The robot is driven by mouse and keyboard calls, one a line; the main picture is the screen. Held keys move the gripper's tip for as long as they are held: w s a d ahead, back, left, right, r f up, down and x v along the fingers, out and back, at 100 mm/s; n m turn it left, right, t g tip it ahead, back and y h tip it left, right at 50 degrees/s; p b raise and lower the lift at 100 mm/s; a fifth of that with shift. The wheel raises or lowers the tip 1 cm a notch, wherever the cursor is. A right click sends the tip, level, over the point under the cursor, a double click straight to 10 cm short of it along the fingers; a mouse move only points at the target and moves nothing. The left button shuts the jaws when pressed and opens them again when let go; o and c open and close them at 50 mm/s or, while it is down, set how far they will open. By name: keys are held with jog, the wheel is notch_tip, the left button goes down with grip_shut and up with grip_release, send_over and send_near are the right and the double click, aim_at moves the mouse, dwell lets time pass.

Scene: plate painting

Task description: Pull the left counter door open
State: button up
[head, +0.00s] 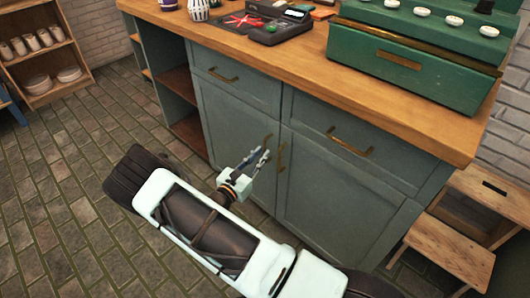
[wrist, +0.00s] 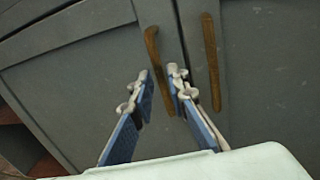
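The left counter door (head: 228,125) is a grey-green panel and looks closed, flush with the right door (head: 325,185). Its upright brass handle (head: 267,141) is near its right edge; the handle also shows in the wrist view (wrist: 158,68). The right door's handle (wrist: 211,62) stands beside it. My gripper (head: 262,156) is in front of the left door, near the lower part of its handle. In the wrist view my gripper (wrist: 160,84) has its fingers apart, with the left handle's lower end showing between the fingertips. I cannot tell whether they touch it.
Two drawers with brass pulls (head: 222,76) sit above the doors. A wooden step stool (head: 450,250) stands at the right. The brick floor at left (head: 60,190) is clear.

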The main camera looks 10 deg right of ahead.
aim_at(265, 150)
jog(key=shift+x, duration=1.5)
jog(key=shift+c, duration=0.3)
grip_shut()
